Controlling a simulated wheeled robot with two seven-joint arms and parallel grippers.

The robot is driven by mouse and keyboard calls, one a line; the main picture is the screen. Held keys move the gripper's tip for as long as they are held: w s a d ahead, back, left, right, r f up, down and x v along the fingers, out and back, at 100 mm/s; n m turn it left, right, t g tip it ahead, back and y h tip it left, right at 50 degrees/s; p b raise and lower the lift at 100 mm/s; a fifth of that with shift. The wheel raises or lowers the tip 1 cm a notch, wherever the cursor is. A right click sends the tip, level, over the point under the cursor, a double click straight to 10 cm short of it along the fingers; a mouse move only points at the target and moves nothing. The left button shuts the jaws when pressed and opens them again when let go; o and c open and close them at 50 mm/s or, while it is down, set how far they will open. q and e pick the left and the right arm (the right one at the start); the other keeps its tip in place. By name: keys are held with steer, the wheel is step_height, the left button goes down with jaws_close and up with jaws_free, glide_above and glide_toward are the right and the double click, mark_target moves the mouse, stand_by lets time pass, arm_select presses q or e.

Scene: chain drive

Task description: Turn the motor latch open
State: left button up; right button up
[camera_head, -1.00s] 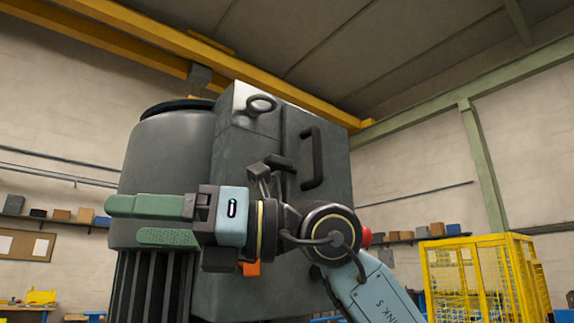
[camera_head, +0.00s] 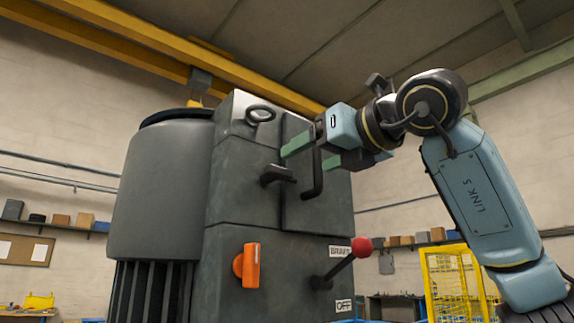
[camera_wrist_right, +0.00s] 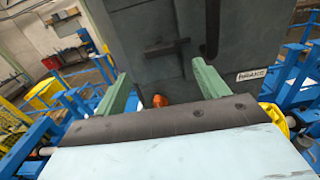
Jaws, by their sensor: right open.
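The motor latch (camera_head: 277,174) is a dark handle on the front of the grey motor housing (camera_head: 240,215). It lies roughly level beside the door seam, and also shows in the right wrist view (camera_wrist_right: 165,47), ahead between the fingers. My right gripper (camera_head: 303,159) is open with green fingers, up and to the right of the latch in the head view. Nothing is between its fingers; they overlap the upper part of the door's bar handle (camera_head: 312,184), and I cannot tell whether they touch it. The right wrist view shows both spread fingers (camera_wrist_right: 162,85). My left gripper is out of view.
A red-knobbed brake lever (camera_head: 361,247) sticks out at lower right. A ring (camera_head: 261,114) is near the top. A yellow cage (camera_head: 450,285) stands behind at right.

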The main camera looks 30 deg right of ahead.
mark_target(283, 171)
steer(key=w, duration=0.2)
steer(key=w+p, duration=0.1)
steer(key=w, duration=0.4)
steer(key=shift+w+a, duration=0.3)
steer(key=shift+w, duration=0.05)
steer(key=shift+c, duration=0.4)
steer(key=c, duration=0.9)
